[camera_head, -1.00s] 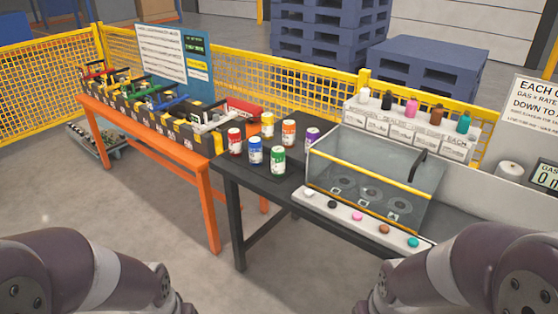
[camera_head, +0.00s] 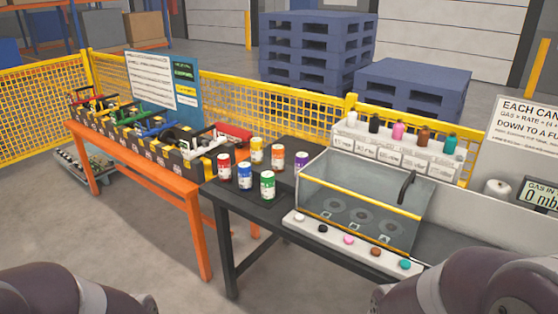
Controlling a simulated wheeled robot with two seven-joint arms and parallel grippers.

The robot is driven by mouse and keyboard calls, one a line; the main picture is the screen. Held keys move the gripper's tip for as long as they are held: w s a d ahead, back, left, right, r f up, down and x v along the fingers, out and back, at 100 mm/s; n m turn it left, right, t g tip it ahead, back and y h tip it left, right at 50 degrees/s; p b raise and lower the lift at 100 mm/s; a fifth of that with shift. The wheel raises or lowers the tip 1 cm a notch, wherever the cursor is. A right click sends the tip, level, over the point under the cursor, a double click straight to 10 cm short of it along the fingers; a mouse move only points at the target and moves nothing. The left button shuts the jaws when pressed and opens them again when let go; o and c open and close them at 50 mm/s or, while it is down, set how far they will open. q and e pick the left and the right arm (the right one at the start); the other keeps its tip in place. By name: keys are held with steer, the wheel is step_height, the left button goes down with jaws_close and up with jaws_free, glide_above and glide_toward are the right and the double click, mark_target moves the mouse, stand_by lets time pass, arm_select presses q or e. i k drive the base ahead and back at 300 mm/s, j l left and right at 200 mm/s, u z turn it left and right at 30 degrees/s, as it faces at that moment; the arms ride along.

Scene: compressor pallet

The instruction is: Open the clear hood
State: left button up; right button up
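The clear hood (camera_head: 340,189) is a transparent box with a yellow strip along its front edge. It is down over a bay with several round burner-like fittings, on the dark table (camera_head: 240,205). A black handle (camera_head: 406,187) stands at its right end. A row of coloured knobs (camera_head: 348,240) lies on the white panel in front of it. Only parts of my two arms show at the bottom left and bottom right corners. Neither gripper is in the picture, and nothing of mine touches the hood.
Several coloured cans (camera_head: 268,184) stand left of the hood. Small bottles (camera_head: 397,131) stand on a white labelled rack (camera_head: 383,151) behind it. An orange table (camera_head: 130,157) with clamps stands left. A gas display (camera_head: 540,195) is at right. A yellow mesh fence (camera_head: 270,105) runs behind.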

mark_target(410, 179)
steer(key=z, duration=0.65)
